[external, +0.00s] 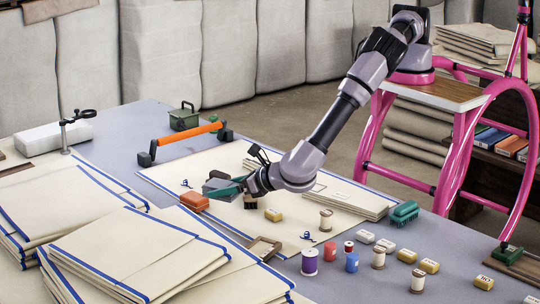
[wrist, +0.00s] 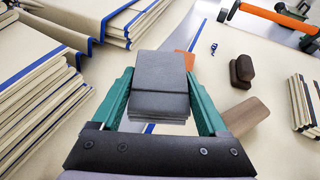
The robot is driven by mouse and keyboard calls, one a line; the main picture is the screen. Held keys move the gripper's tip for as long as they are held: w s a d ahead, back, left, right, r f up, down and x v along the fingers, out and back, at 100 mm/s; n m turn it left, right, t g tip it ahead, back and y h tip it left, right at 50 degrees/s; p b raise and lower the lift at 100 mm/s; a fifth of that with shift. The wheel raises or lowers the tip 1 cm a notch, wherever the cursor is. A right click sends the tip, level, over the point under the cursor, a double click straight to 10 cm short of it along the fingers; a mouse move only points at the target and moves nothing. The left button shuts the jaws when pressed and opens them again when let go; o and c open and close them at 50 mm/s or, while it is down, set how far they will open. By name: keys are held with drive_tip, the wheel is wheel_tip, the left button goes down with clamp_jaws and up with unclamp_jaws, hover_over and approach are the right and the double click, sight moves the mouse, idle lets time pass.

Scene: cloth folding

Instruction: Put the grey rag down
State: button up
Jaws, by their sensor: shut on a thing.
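The grey rag (wrist: 160,75) is a folded, layered dark grey pad. It sits between the two teal fingers of my gripper (wrist: 161,100), which are shut on its sides in the wrist view. In the external view the rag (external: 213,187) shows beside the teal fingers of my gripper (external: 228,187), above the cream cloth sheet (external: 168,177) on the table. I cannot tell how large the gap under the rag is. My wrist hides part of what lies behind it.
An orange-red block (external: 194,202) lies close by the rag. Brown blocks (wrist: 246,114) lie to the right in the wrist view. Folded cloth stacks (external: 130,250) fill the front left. Thread spools (external: 309,262) and small blocks stand front right. An orange-handled tool (external: 188,133) lies behind.

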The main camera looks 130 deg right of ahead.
sight(226, 224)
wheel_tip(226, 224, down, 8)
drive_tip(key=shift+f, duration=0.1)
idle(0.4)
drive_tip(key=o, duration=1.2)
drive_tip(key=shift+o, duration=0.2)
